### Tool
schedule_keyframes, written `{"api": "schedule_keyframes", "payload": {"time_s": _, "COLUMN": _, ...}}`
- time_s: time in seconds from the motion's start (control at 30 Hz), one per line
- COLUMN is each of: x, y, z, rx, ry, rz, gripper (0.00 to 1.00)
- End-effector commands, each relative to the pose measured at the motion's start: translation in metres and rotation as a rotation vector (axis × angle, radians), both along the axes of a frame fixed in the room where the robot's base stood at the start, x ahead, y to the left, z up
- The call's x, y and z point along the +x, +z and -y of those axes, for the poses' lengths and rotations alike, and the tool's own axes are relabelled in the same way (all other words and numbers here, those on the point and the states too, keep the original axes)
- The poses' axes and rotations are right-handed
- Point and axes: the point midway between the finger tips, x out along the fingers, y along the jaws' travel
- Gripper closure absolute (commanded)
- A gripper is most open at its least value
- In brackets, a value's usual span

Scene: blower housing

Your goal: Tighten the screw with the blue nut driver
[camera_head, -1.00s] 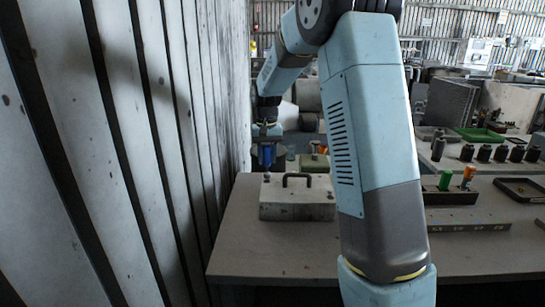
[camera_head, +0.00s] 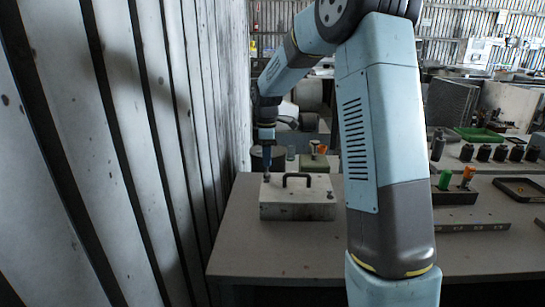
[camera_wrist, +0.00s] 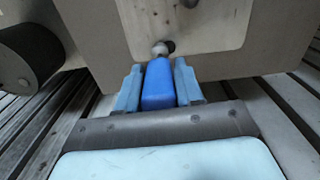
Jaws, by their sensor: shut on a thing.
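The blue nut driver (camera_wrist: 158,85) is clamped between the two light-blue fingers of my gripper (camera_wrist: 159,88) in the wrist view. Its far end meets a small round metal piece beside a dark round spot on the pale plate of the housing (camera_wrist: 215,25). I cannot tell whether the metal piece is the driver's socket or the screw head. In the head view, my gripper (camera_head: 267,150) points down over the left end of the grey housing (camera_head: 297,208) with its black handle. The driver's tip is at or just above the top there; the screw is not clearly distinguishable.
A plank wall (camera_head: 150,150) runs close along the left. A dark cylinder (camera_wrist: 28,58) stands beside the housing. Green (camera_head: 445,180) and orange (camera_head: 468,176) handled tools stand in a rack at right, near a black tray (camera_head: 520,190). The bench front is clear.

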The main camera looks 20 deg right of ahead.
Motion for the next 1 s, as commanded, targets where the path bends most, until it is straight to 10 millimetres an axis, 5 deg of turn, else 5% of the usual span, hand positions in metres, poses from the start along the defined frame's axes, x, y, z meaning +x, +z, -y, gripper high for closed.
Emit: {"api": "schedule_keyframes", "payload": {"time_s": 1.0, "x": 0.0, "y": 0.01, "z": 0.0, "rx": -0.002, "ry": -0.003, "rz": -0.004, "gripper": 1.0}}
